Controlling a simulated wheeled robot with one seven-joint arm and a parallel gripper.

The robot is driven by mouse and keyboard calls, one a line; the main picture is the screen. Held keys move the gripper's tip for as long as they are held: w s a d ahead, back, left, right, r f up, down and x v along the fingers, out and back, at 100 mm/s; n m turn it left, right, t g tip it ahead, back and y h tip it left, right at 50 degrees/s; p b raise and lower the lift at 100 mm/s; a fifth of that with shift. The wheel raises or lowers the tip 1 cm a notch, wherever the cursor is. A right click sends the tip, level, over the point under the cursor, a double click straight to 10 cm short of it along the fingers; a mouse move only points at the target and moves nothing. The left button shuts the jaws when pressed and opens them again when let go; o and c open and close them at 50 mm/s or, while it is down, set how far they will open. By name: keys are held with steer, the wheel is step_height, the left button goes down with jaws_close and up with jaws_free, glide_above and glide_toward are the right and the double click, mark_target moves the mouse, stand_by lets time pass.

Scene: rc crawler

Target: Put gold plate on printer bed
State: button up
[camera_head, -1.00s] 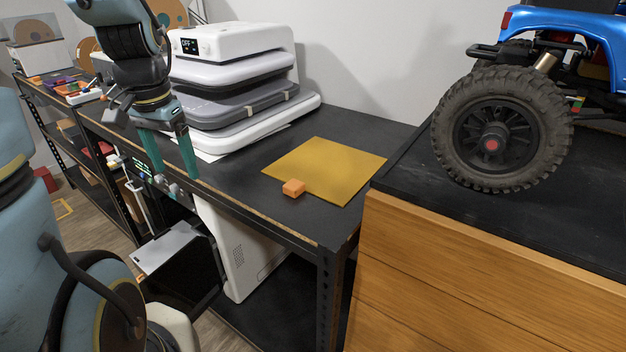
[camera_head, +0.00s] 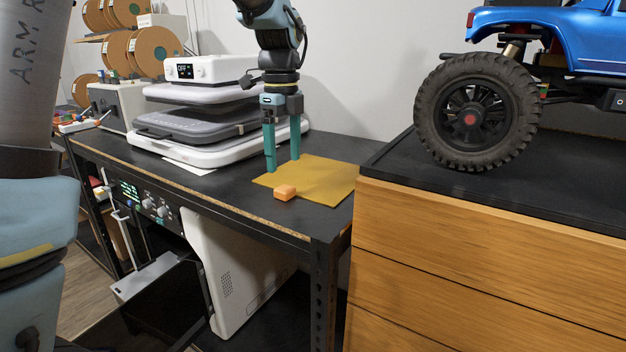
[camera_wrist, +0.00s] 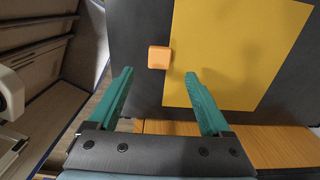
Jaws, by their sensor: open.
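The gold plate (camera_head: 325,182) is a thin flat square sheet lying on the black table at its right end. It also shows in the wrist view (camera_wrist: 235,55), ahead and to the right. A small orange block (camera_head: 285,192) sits at the plate's near edge; the wrist view shows it too (camera_wrist: 159,57). My gripper (camera_head: 283,164) is open and empty, with its teal fingers pointing down near the plate's left part. In the wrist view my gripper (camera_wrist: 158,75) has the block ahead between its fingertips. I cannot clearly identify the printer bed.
A layered white and grey machine (camera_head: 205,115) stands on the table behind my gripper. A wooden cabinet (camera_head: 450,260) with a black top carries a blue crawler (camera_head: 560,40) at the right. Filament spools (camera_head: 140,45) stand at the far left. A white appliance (camera_head: 230,270) is under the table.

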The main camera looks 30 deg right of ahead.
mark_target(285, 188)
steer(key=shift+f+p, duration=0.55)
steer(key=shift+f, duration=2.75)
jaws_close()
